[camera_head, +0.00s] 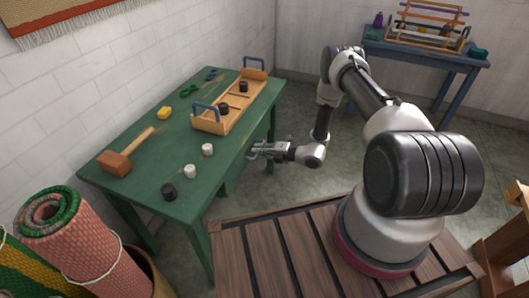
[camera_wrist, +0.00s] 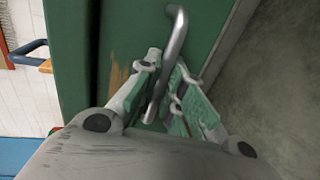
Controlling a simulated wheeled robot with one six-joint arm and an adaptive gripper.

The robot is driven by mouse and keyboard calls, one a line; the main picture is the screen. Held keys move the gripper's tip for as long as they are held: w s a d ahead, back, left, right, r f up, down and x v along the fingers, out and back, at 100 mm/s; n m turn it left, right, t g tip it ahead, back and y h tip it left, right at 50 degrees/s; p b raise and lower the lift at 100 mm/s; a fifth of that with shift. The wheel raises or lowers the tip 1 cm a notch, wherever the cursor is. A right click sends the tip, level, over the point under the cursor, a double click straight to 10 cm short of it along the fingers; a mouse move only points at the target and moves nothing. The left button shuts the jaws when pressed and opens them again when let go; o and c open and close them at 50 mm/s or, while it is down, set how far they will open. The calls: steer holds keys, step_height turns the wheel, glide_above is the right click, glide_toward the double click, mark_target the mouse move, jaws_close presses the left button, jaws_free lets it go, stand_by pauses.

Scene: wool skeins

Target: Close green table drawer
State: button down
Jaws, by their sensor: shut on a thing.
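The green table (camera_head: 230,150) stands along the white wall. Below its top, on the side facing me, a green drawer (camera_head: 229,181) is partly visible; how far it stands out is hard to tell in the head view. In the wrist view a grey metal bar handle (camera_wrist: 178,32) crosses in front of the green drawer front (camera_wrist: 208,25). My gripper (camera_head: 257,150) is at the table's near side, level with or below the top. In the wrist view my gripper (camera_wrist: 166,72) has its two fingers on either side of the handle, shut on it.
Rolled rugs (camera_head: 78,235) stand at lower left. A blue table (camera_head: 425,52) is at the back right.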

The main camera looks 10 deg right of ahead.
steer(key=shift+w, duration=0.15)
steer(key=c, duration=1.5)
jaws_free()
steer(key=shift+a, duration=0.15)
steer(key=v, duration=1.2)
